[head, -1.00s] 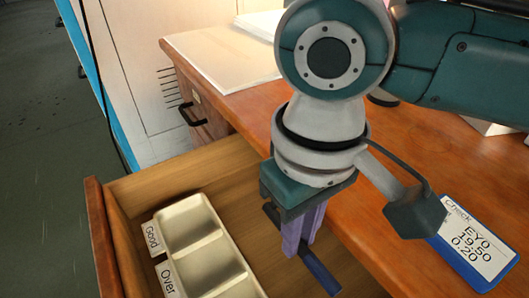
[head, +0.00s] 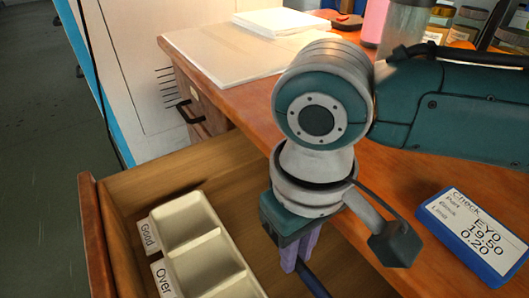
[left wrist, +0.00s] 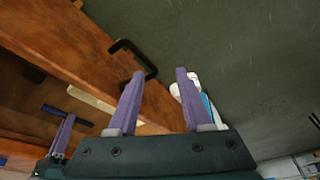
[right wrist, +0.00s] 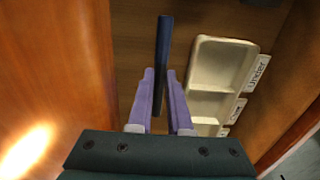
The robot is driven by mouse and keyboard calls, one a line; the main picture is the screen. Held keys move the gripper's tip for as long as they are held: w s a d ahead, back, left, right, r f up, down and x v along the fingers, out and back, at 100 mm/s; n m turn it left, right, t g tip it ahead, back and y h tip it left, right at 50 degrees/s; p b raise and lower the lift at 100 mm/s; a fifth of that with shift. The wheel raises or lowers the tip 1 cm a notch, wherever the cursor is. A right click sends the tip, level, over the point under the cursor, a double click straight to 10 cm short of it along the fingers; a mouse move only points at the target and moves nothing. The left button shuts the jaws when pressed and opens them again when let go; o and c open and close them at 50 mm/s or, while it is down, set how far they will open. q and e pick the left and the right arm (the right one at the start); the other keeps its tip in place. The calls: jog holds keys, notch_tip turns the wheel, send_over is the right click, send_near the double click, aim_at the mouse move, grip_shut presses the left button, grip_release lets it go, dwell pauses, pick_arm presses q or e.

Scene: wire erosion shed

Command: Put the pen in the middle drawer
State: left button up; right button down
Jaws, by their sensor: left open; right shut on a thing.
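The dark blue pen (right wrist: 163,50) is between the fingers of my right gripper (right wrist: 160,76), which is shut on it. In the head view, my right gripper (head: 298,260) points down over the open drawer (head: 190,165), right of a cream tray, and the pen (head: 314,284) sticks out to the lower right. I cannot tell whether the pen touches the drawer floor. My left gripper (left wrist: 157,80) is open and empty, outside the drawer front with its black handle (left wrist: 133,55). The left wrist view also shows the pen (left wrist: 68,112) over the drawer.
The cream tray (head: 208,233) has compartments labelled Good, Over and Under. A blue-edged check card (head: 475,232) lies on the wooden desk (head: 400,185). Papers (head: 225,55) and jars (head: 465,25) are at the back. A closed drawer with a black handle (head: 188,113) is at the left.

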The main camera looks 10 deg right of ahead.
jog(key=c, duration=1.1)
grip_release()
jog(key=shift+c, duration=0.2)
notch_tip(320, 180, up, 13)
jog(key=p, duration=0.5)
jog(key=shift+r, duration=0.1)
